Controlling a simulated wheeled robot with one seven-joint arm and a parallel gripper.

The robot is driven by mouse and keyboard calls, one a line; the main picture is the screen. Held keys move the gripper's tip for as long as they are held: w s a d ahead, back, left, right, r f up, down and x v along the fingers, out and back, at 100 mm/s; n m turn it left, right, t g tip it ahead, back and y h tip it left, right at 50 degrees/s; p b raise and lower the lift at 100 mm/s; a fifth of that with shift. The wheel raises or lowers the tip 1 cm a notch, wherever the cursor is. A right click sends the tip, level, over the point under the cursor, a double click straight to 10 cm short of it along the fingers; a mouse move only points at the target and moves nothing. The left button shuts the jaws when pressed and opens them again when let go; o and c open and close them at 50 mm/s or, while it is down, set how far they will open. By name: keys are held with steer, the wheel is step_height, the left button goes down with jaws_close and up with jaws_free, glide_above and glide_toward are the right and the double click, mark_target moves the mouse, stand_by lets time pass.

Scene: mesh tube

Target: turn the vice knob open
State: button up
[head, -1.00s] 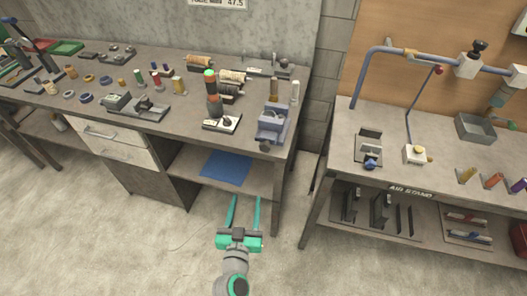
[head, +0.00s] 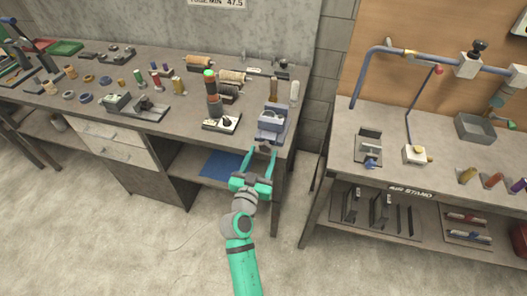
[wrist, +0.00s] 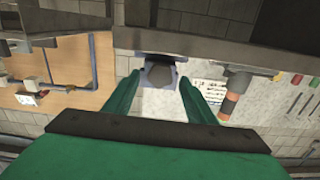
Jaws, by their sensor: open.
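The grey-blue vice (head: 271,124) stands at the front right edge of the left workbench. Its dark knob (head: 264,143) faces out at the bench edge. My gripper (head: 261,153) is open just in front of the knob, its two green fingers spread and pointing at it. In the wrist view the knob (wrist: 161,76) shows as a grey faceted end, centred between the fingers, with the vice body (wrist: 149,66) around it. My gripper (wrist: 160,82) has a visible gap on both sides of the knob. I cannot tell how deep the knob sits between the fingertips.
The workbench (head: 180,133) has a lower shelf with a blue sheet (head: 222,165). A second table (head: 440,180) stands to the right, across a narrow gap. The floor in front is clear.

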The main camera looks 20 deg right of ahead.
steer(key=shift+x, duration=1.1)
steer(key=c, duration=1)
steer(key=shift+c, duration=0.2)
steer(key=shift+n, duration=0.3)
